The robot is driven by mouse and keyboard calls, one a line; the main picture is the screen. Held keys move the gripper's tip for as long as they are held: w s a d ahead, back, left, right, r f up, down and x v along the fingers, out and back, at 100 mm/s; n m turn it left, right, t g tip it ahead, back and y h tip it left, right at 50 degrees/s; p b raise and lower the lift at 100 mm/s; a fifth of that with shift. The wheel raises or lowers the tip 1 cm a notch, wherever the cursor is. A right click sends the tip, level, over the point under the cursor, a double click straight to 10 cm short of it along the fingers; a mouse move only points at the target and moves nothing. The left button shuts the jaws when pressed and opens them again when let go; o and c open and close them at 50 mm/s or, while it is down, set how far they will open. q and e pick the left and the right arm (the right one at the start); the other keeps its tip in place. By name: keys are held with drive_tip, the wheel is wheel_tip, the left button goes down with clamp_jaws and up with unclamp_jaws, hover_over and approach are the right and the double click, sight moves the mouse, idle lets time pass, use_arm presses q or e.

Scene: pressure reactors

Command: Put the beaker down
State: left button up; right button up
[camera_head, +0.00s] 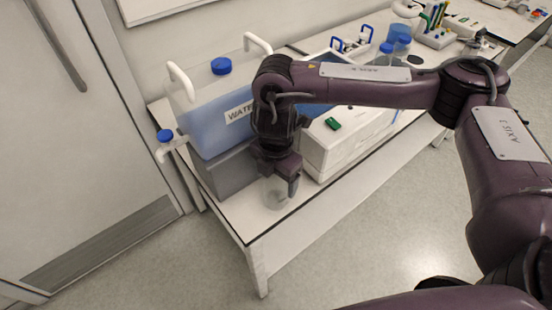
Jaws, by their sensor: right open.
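The clear beaker (277,196) stands upright on the white bench (247,218), near its front corner. My right gripper (280,180) points down right above the beaker, its fingers at the rim and apart. The gripper hides the upper part of the beaker, so I cannot tell whether the fingers touch the glass. My left gripper is not in view.
A blue water tank (205,105) with a tap stands on a grey block behind the beaker. A white instrument (345,140) stands right of it. Blue-capped bottles (387,52) are farther back. A door (60,130) is at the left. The floor in front is clear.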

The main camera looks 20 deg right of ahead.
wheel_tip(320, 180, up, 8)
drive_tip(key=shift+f+p, duration=0.15)
drive_tip(key=shift+p, duration=0.2)
drive_tip(key=shift+s+f, duration=0.1)
idle(0.3)
